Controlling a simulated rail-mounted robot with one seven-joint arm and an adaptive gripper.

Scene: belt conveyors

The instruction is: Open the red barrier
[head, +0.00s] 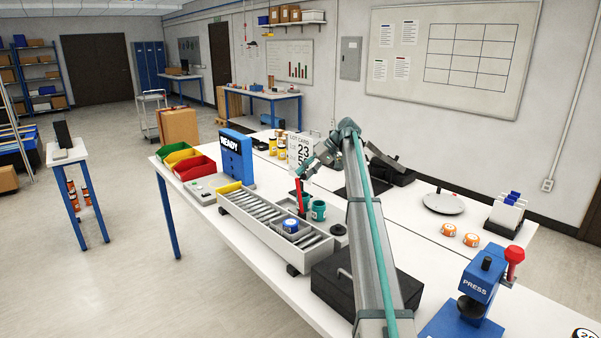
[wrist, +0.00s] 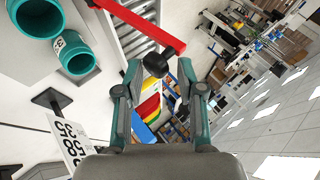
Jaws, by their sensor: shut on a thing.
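The red barrier (head: 301,198) is a red bar that looks close to upright in the head view, beside the roller conveyor (head: 249,207). In the wrist view the barrier (wrist: 138,22) runs in from the top and ends in a dark tip between my fingertips, with conveyor rollers behind it. My gripper (head: 304,174) is at the bar's upper end in the head view. In the wrist view my gripper (wrist: 160,66) has its fingers on either side of the dark tip, shut on it. The barrier's foot is partly hidden by teal cups in the head view.
Teal cups (head: 318,210) stand right of the barrier. A blue-topped puck (head: 290,225) sits on the conveyor. A black box (head: 335,283) lies in front. The blue READY box (head: 237,158), colored bins (head: 194,167) and a number card (head: 301,150) stand behind.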

